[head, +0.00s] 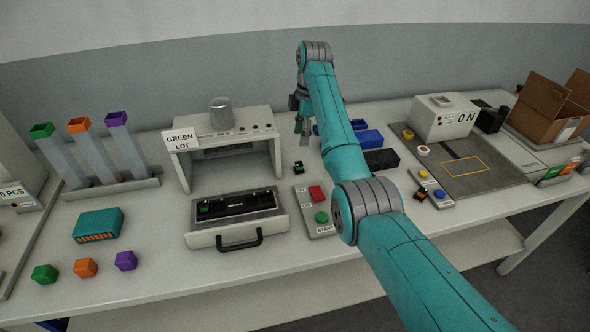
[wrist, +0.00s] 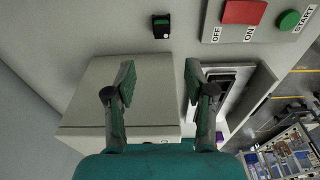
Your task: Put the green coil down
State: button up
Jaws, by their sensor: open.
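A small black part with a green top, which looks like the green coil (head: 298,167), rests on the white table just right of the GREEN LOT station. It also shows near the top of the wrist view (wrist: 161,26). My gripper (head: 302,128) is above the table behind and slightly right of that part in the head view. In the wrist view its two fingers (wrist: 159,82) are spread apart with nothing between them. The coil lies beyond the fingertips, apart from them.
The GREEN LOT station (head: 226,127) with its pulled-out drawer (head: 238,224) stands left of the coil. A button panel (head: 317,212) is in front of the coil. Blue bins (head: 368,138) and a black block (head: 382,159) are to the right, partly behind my arm.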

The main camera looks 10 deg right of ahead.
send_over(299, 163)
notch_tip(299, 163, down, 6)
jog(key=shift+r, duration=0.25)
jog(key=shift+f, duration=2.7)
grip_shut()
